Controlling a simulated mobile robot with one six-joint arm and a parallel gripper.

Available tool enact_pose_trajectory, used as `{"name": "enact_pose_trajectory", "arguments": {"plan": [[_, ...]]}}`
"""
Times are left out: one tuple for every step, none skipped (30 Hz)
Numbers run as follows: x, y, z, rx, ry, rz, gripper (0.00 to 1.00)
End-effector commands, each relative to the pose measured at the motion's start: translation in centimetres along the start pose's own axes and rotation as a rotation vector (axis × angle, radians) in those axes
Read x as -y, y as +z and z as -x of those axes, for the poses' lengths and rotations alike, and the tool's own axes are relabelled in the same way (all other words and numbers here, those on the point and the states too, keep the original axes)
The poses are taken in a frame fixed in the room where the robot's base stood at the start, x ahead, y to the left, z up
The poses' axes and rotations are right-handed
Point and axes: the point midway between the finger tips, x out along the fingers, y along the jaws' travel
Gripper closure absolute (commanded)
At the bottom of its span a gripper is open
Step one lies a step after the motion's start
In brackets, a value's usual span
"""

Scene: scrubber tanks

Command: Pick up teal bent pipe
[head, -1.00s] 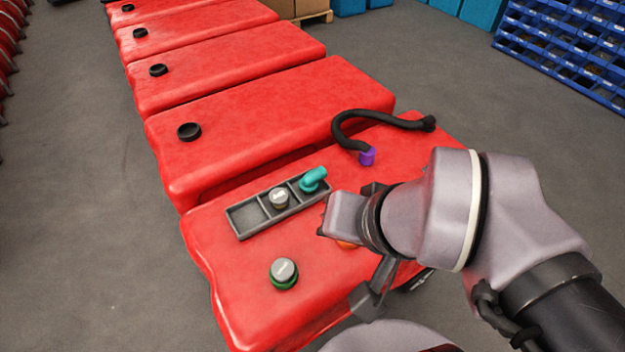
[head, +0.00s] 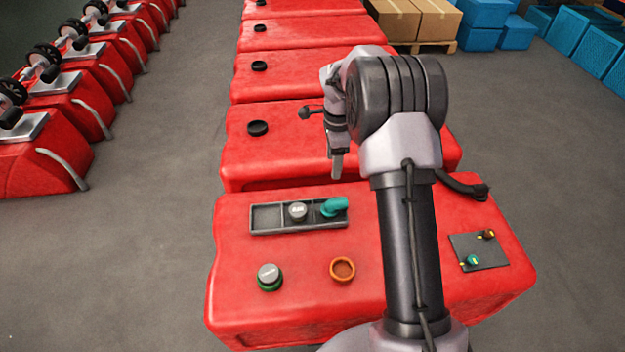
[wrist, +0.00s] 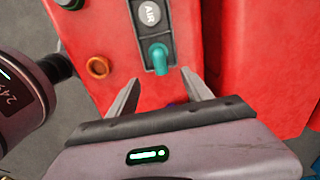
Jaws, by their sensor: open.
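The teal bent pipe (head: 334,206) sits in the right compartment of a dark three-part tray (head: 265,218) on the nearest red tank. In the wrist view the teal bent pipe (wrist: 158,56) is just ahead of the fingertips, roughly centred between them. A grey cap (head: 297,211) marked AIR is in the middle compartment, and the left compartment is empty. My gripper (head: 337,172) points down near the tray's right end, apart from the pipe. In the wrist view my gripper (wrist: 162,90) is open with nothing between its fingers.
On the same red tank (head: 300,320) stand a green-based grey cap (head: 269,277), an orange ring (head: 342,269) and a dark plate (head: 490,262) with small fittings. A black hose (head: 465,187) is partly hidden by my arm. More red tanks stand behind.

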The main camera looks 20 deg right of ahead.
Motion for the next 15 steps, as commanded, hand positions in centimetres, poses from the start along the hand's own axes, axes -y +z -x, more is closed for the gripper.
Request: {"name": "enact_pose_trajectory", "arguments": {"plan": [[0.2,-0.2,-0.8,-0.003,0.008,-0.02,0.42],[0.3,-0.3,-1.4,-0.004,0.011,-0.027,0.42],[0.3,-0.4,-2.3,-0.004,0.014,-0.032,0.42],[0.3,-0.4,-3.0,-0.004,0.015,-0.034,0.42],[0.2,-0.4,-3.9,-0.004,0.014,-0.034,0.42],[0.2,-0.3,-5.3,-0.003,0.016,-0.033,0.42],[0.2,-0.3,-6.2,-0.003,0.015,-0.032,0.42],[0.1,-0.3,-7.2,-0.003,0.015,-0.032,0.42],[0.1,-0.4,-8.4,-0.004,0.015,-0.031,0.42],[0.1,-0.4,-9.3,-0.004,0.014,-0.031,0.42],[0.1,-0.3,-10.1,-0.003,0.014,-0.032,0.42],[0.1,-0.3,-11.1,-0.003,0.014,-0.032,0.42],[0.1,-0.3,-11.7,-0.003,0.013,-0.031,0.42],[0.1,-0.3,-12.2,-0.003,0.013,-0.031,0.42],[0.1,-0.3,-12.7,-0.003,0.013,-0.031,0.42]]}}
